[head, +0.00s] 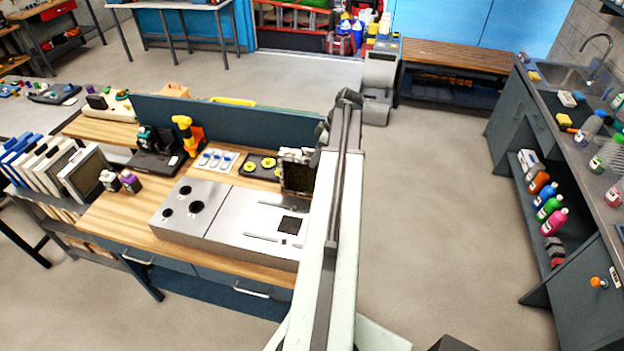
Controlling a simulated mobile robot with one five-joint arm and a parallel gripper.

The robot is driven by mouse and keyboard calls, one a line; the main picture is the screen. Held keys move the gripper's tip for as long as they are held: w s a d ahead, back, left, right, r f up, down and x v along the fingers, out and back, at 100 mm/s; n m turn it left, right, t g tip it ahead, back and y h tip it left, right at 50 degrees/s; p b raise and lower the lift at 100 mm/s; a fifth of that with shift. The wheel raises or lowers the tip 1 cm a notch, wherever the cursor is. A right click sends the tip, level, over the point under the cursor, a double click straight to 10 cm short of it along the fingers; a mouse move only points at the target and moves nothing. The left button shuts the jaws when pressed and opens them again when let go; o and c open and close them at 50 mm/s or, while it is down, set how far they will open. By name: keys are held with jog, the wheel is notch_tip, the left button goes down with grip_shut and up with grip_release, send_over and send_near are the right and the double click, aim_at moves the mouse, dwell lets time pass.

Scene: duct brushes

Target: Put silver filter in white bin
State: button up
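A square filter with a pale silver frame and dark face (85,173) stands upright at the end of a row of white and blue slabs, left of the wooden workbench. Another dark square piece with a light, rough top edge (298,175) is at the bench's right end, partly hidden by my arm. I cannot tell which of these is the silver filter. My gripper (320,146) seems to be the dark shape beside that second piece; its fingers are too small and hidden to read. I cannot make out a white bin.
A metal panel with round holes (228,215) covers the bench front. A yellow-orange tool (186,134), two small dark bottles (120,181) and trays of small parts stand behind or beside it. A blue divider (225,128) runs behind. Open floor lies right, before the sink counter (583,140).

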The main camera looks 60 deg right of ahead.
aim_at(312, 173)
jog(key=b+x, duration=0.4)
jog(key=x, duration=0.1)
jog(key=shift+b, duration=0.3)
grip_shut()
